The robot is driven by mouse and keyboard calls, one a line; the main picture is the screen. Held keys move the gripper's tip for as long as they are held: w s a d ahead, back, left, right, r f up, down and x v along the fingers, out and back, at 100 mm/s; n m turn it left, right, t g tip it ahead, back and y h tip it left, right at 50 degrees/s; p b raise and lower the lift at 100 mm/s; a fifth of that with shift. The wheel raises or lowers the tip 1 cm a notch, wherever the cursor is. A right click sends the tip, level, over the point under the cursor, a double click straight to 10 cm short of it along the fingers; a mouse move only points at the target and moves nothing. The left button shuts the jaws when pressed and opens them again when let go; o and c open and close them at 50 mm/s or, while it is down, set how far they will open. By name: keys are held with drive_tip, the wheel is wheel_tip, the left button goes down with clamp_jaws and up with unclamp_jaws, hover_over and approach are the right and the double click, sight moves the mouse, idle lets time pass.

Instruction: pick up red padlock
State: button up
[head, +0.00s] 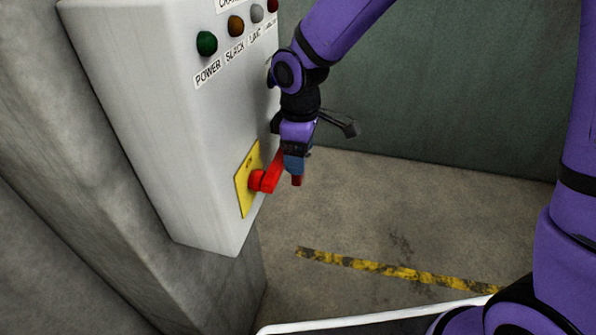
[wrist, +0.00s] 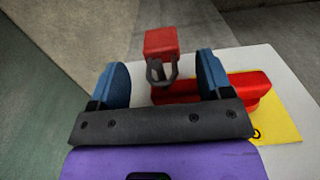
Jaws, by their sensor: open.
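The red padlock (wrist: 161,42) shows in the wrist view with its dark shackle (wrist: 160,74) toward me. The shackle meets the red rotary handle (wrist: 240,92); I cannot tell exactly how it passes through it. My gripper (wrist: 163,68) is open, with one blue finger on each side of the shackle and gaps between. The padlock's body lies beyond the fingertips. In the head view my gripper (head: 293,165) is beside the red handle (head: 271,176), and the padlock's dark red body (head: 297,181) peeks out below the fingers. The rest of the padlock is hidden there.
The handle sits on a yellow plate (head: 245,179) on the grey control box (head: 150,120), close to my gripper's left. Labelled coloured lamps (head: 236,26) are higher on the box. The concrete floor (head: 380,210) with a yellow-black stripe (head: 400,272) is open to the right.

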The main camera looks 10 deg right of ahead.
drive_tip(key=shift+f, duration=1.5)
drive_tip(key=shift+c, duration=0.2)
drive_tip(key=c, duration=1)
drive_tip(key=shift+r, duration=0.15)
